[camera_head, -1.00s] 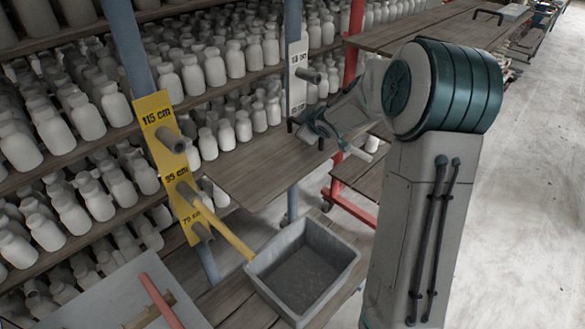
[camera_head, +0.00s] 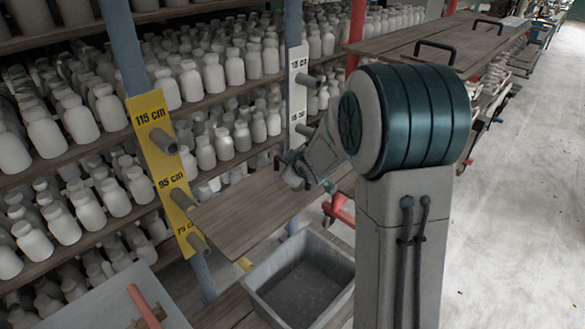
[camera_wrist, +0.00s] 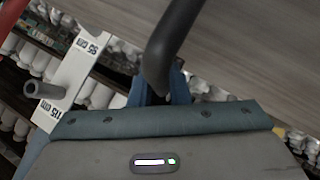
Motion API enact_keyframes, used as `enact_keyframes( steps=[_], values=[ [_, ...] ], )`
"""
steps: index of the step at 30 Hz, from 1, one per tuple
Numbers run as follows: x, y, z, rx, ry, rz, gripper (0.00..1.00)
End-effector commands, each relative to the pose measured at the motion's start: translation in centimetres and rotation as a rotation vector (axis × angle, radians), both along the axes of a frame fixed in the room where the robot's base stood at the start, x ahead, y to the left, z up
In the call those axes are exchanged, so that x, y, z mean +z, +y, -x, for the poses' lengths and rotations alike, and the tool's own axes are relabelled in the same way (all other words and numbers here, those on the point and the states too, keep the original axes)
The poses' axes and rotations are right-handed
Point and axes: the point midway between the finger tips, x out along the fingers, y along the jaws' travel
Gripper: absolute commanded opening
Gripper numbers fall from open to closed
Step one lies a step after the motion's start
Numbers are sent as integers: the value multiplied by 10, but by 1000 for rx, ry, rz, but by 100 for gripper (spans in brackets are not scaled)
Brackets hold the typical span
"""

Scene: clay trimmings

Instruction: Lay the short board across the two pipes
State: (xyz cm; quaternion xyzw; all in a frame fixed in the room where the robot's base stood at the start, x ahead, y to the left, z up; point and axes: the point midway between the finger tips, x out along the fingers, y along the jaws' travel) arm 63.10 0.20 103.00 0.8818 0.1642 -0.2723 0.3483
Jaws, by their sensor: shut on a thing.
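The short board (camera_head: 250,212) is a brown wooden plank with a black handle, which shows large in the wrist view (camera_wrist: 172,45). My gripper (camera_head: 290,172) is shut on this handle at the board's far end. The board hangs above the grey tub, its near end by the yellow plate (camera_head: 150,112) marked 115, 95 and 75 cm. Grey pipes stick out there: upper (camera_head: 163,141), middle (camera_head: 181,199) and lower (camera_head: 197,242). The white plate (camera_head: 297,75) carries an upper pipe (camera_head: 307,82) and a lower one (camera_head: 305,130). I cannot tell whether the board touches any pipe.
The grey tub (camera_head: 265,300) stands on a lower wooden shelf. Shelves packed with white bottles (camera_head: 205,75) lie behind the blue posts (camera_head: 127,45). More boards with black handles (camera_head: 400,40) lie at the back. The floor at right (camera_head: 510,200) is open.

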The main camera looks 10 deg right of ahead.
Motion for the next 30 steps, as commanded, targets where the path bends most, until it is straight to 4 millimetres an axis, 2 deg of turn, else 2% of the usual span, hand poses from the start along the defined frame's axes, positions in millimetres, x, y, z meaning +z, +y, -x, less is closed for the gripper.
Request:
enact_keyframes(
  steps=[13, 14, 16, 25, 30],
  values=[
    [-5, 0, -1, 0, -6, 0, 0],
    [-6, 0, 0, 0, -1, 0, 19],
    [-5, 0, 0, 0, -1, 0, 38],
    [-4, 0, 0, 0, -1, 0, 38],
    [4, -1, 4, -1, -4, 0, 38]
  ],
)
